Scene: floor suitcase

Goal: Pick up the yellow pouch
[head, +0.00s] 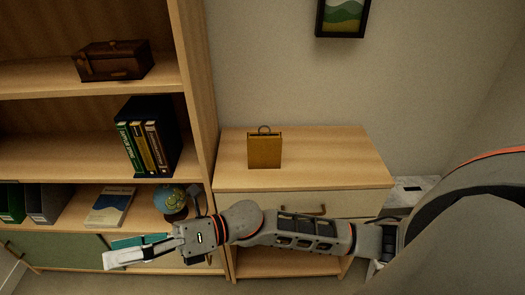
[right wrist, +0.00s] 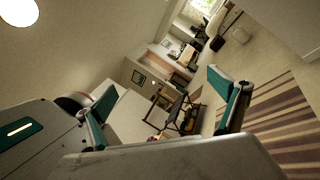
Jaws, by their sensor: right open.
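The yellow pouch (head: 265,152) is mustard-coloured with a dark loop handle on top. It stands upright on the wooden cabinet top, near the wall, in the head view. My right arm reaches in from the right, in front of the cabinet. Its gripper (head: 125,252) is well to the left of the pouch and lower in the picture, in front of the bookshelf. In the right wrist view my right gripper (right wrist: 166,105) has its teal-padded fingers wide apart with nothing held between them. The pouch cannot be made out in that view. My left gripper is not in view.
The wooden cabinet (head: 350,160) is otherwise bare on top. A bookshelf stands to its left with a brown case (head: 112,62), several upright books (head: 145,145), a flat book (head: 110,205) and a globe (head: 170,198). A framed picture (head: 342,16) hangs above.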

